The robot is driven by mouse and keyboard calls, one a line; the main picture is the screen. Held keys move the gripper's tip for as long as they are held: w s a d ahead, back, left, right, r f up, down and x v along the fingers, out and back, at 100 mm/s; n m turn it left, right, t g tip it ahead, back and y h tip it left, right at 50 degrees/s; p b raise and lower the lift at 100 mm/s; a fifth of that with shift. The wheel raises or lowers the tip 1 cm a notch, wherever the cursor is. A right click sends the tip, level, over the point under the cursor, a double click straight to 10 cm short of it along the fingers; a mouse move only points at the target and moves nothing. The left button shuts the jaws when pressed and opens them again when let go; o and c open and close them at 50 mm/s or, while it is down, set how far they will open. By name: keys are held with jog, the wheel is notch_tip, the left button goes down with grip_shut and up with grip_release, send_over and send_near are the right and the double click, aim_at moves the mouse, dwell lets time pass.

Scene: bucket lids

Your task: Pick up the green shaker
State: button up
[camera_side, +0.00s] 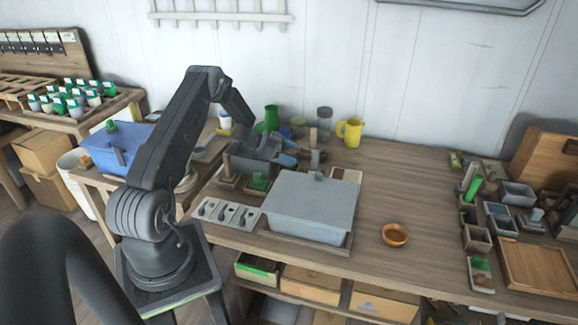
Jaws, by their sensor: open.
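A tall green container (271,118), which looks like the green shaker, stands upright at the back of the table near the wall. My gripper (288,152) reaches down over the back left of the table, in front of this container. Its jaws are open, with blue-grey fingers pointing right. I cannot tell whether anything lies between them. A smaller green item (259,180) sits low below the gripper, and a green cylinder (473,189) stands in the organiser at the right.
A large grey lidded bin (311,208) stands just in front of the gripper. A yellow jug (350,132) and a grey jar (324,122) stand at the back. An orange bowl (395,235) is at centre right, with bare table around it.

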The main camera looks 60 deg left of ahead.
jog(key=shift+c, duration=0.2)
jog(key=c, duration=1.2)
jog(key=shift+r, duration=0.1)
